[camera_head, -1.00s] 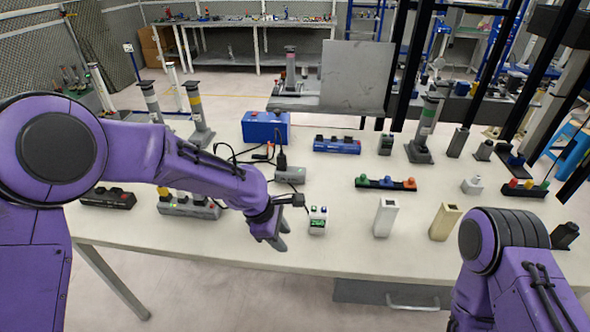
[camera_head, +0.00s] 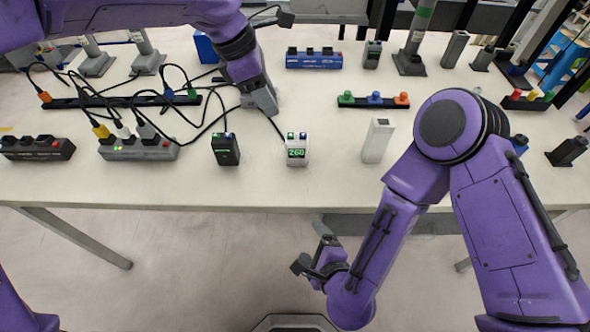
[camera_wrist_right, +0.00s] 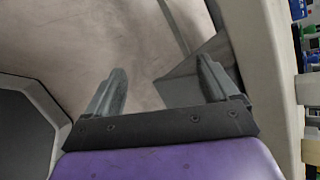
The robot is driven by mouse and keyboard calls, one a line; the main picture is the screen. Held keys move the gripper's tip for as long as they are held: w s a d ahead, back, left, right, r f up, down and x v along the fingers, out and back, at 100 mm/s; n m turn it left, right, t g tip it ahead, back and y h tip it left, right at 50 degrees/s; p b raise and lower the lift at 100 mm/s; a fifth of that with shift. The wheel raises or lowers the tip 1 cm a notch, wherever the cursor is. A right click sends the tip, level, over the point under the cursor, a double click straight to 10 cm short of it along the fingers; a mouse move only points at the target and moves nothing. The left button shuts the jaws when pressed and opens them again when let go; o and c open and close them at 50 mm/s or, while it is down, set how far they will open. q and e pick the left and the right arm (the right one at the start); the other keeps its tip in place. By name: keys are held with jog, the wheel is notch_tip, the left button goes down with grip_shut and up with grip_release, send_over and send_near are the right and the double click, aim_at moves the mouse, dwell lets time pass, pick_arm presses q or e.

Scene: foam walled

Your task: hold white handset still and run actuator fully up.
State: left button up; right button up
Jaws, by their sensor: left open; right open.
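The white handset (camera_head: 297,152) stands upright near the table's front edge, its green display reading 260 and coloured buttons on top. A cable runs to it from behind. My left gripper (camera_head: 264,102) is open over the table, behind and left of the handset, apart from it. My right gripper (camera_head: 318,256) is open and empty, below the table's front edge; its two spread fingers show in the right wrist view (camera_wrist_right: 160,88) over the floor. A grey column with a green band (camera_head: 420,28) stands at the back right; I cannot tell whether it is the actuator.
A black handset (camera_head: 226,150) stands left of the white one. A white block (camera_head: 377,141) stands to its right. A strip with coloured knobs (camera_head: 373,101) lies behind the white block.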

aim_at(297, 140)
jog(key=w+a+r+m+t+y, duration=0.1)
jog(key=a+r+m+t, duration=0.2)
jog(key=a+r+m, duration=0.35)
jog(key=w+a+r+m+t+y, duration=0.1)
jog(key=a+r+m+t+y, duration=0.2)
jog(key=r, duration=0.7)
jog(key=w+d+m+h, duration=0.1)
jog(key=w+m+h, duration=0.1)
jog(key=w, duration=0.1)
jog(key=w+d+f+m+t+h, duration=0.1)
jog(key=w+d+m+h, duration=0.1)
jog(key=h, duration=0.1)
jog(key=w+d+f+m+h, duration=0.1)
jog(key=w+d+m+h, duration=0.1)
jog(key=w+h, duration=0.1)
jog(key=shift+w+d+m+t, duration=0.2)
jog(key=shift+w+m+t, duration=0.05)
jog(key=shift+w+t, duration=0.1)
pick_arm(q)
jog(key=shift+s+d+r, duration=0.15)
jog(key=shift+s+d, duration=0.05)
jog(key=shift+s, duration=0.05)
pick_arm(e)
jog(key=w, duration=1)
jog(key=shift+f, duration=0.1)
jog(key=c, duration=1.1)
pick_arm(q)
grip_shut()
pick_arm(e)
jog(key=shift+c, duration=0.2)
